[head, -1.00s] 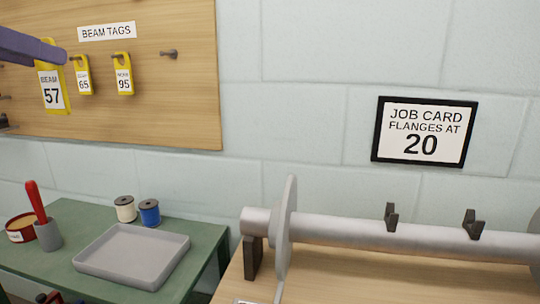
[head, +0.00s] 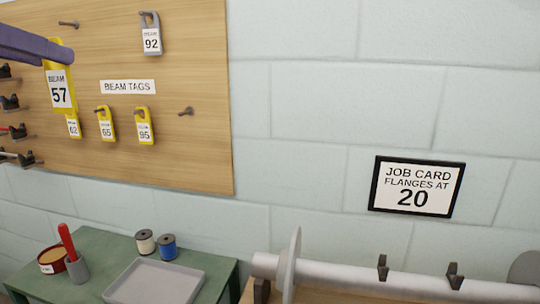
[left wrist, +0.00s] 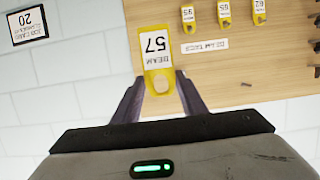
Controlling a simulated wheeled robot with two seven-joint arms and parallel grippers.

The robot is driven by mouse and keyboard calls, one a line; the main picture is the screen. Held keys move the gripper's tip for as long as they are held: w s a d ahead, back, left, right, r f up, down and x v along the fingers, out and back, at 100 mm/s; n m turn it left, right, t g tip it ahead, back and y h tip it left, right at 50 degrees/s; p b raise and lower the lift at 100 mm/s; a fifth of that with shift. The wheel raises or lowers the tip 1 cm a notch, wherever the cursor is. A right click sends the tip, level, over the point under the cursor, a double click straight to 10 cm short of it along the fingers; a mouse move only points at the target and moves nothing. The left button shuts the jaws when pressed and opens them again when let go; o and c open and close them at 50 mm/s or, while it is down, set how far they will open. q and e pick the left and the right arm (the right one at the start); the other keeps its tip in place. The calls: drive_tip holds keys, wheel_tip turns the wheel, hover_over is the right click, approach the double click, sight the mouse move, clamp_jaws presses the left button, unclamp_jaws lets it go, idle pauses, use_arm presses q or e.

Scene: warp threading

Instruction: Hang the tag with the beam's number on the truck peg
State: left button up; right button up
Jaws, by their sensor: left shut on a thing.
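My left gripper (head: 64,60) is shut on the top of a yellow tag (head: 60,92) reading "BEAM 57". The tag hangs from it in front of the board. In the left wrist view the same tag (left wrist: 156,50) sits between the two fingertips (left wrist: 160,80), upside down in the picture. The beam (head: 350,277) with its flange (head: 290,265) lies at the lower right; I see no number on it. The truck peg cannot be made out. My right gripper is out of view.
The pegboard (head: 190,150) holds yellow tags 62 (head: 73,127), 65 (head: 106,124) and 95 (head: 144,127), a grey tag 92 (head: 151,38) and a bare peg (head: 186,111). A job card (head: 416,187) reads "FLANGES AT 20". A grey tray (head: 155,284) stands on the green table.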

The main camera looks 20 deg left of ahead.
use_arm(q)
drive_tip(key=shift+r, duration=0.5)
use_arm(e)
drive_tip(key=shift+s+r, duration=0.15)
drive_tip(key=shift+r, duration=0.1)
use_arm(q)
drive_tip(key=shift+f, duration=0.1)
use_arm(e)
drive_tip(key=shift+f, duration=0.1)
